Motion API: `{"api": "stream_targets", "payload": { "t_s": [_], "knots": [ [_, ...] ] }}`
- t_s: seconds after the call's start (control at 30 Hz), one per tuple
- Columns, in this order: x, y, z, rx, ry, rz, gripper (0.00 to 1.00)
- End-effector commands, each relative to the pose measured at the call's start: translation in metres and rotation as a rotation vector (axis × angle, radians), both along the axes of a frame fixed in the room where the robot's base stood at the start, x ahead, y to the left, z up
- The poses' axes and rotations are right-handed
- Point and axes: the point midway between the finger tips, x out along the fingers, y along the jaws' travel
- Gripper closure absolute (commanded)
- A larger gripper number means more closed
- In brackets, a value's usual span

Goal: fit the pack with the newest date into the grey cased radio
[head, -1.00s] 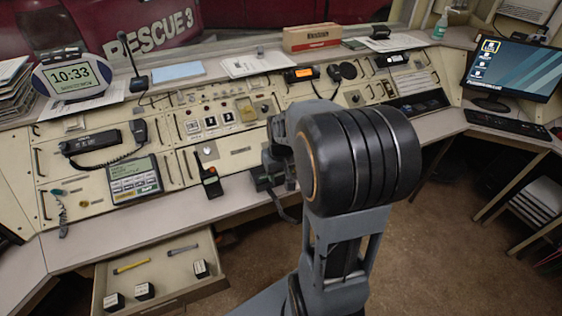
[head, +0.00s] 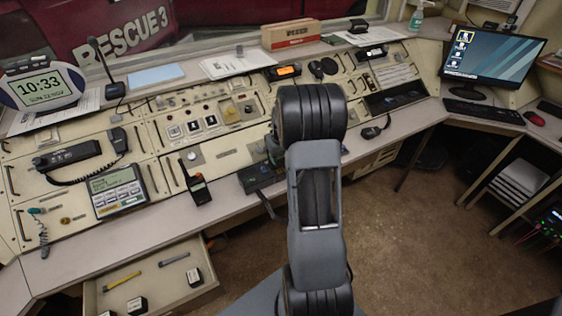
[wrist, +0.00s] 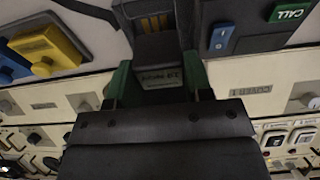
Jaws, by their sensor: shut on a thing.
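My gripper (wrist: 157,82) shows in the wrist view with a green finger on each side. It is shut on a dark pack (wrist: 160,84) with a pale printed label too blurred to read. Just beyond the pack is a dark grey body (wrist: 181,16) with yellowish strips in a recess; I cannot tell whether they touch. In the head view my arm hides the gripper and pack. A dark handheld radio (head: 196,188) stands on the console left of my arm. Three dark packs with white labels (head: 194,277) (head: 137,305) (head: 107,313) lie in the open drawer.
The drawer (head: 165,300) juts out at lower left, with a yellow marker (head: 122,281) and a grey one (head: 174,258).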

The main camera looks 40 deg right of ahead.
Motion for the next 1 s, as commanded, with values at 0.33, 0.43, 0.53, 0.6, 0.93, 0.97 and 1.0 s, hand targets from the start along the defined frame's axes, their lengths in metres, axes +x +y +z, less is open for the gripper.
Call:
{"api": "stream_targets", "payload": {
  "t_s": [0.33, 0.43, 0.53, 0.6, 0.93, 0.97, 1.0],
  "knots": [
    [0.004, -0.006, -0.024, 0.002, 0.003, -0.002, 0.81],
    [0.004, -0.006, -0.036, 0.0, 0.001, -0.002, 0.81],
    [0.004, -0.006, -0.038, -0.001, -0.001, -0.002, 0.81],
    [0.004, -0.006, -0.038, -0.001, -0.002, -0.002, 0.81],
    [0.004, -0.006, -0.042, -0.001, -0.001, -0.002, 0.48],
    [0.004, -0.006, -0.042, -0.001, -0.001, -0.002, 0.45],
    [0.004, -0.006, -0.042, -0.001, 0.0, -0.002, 0.41]
  ]
}}
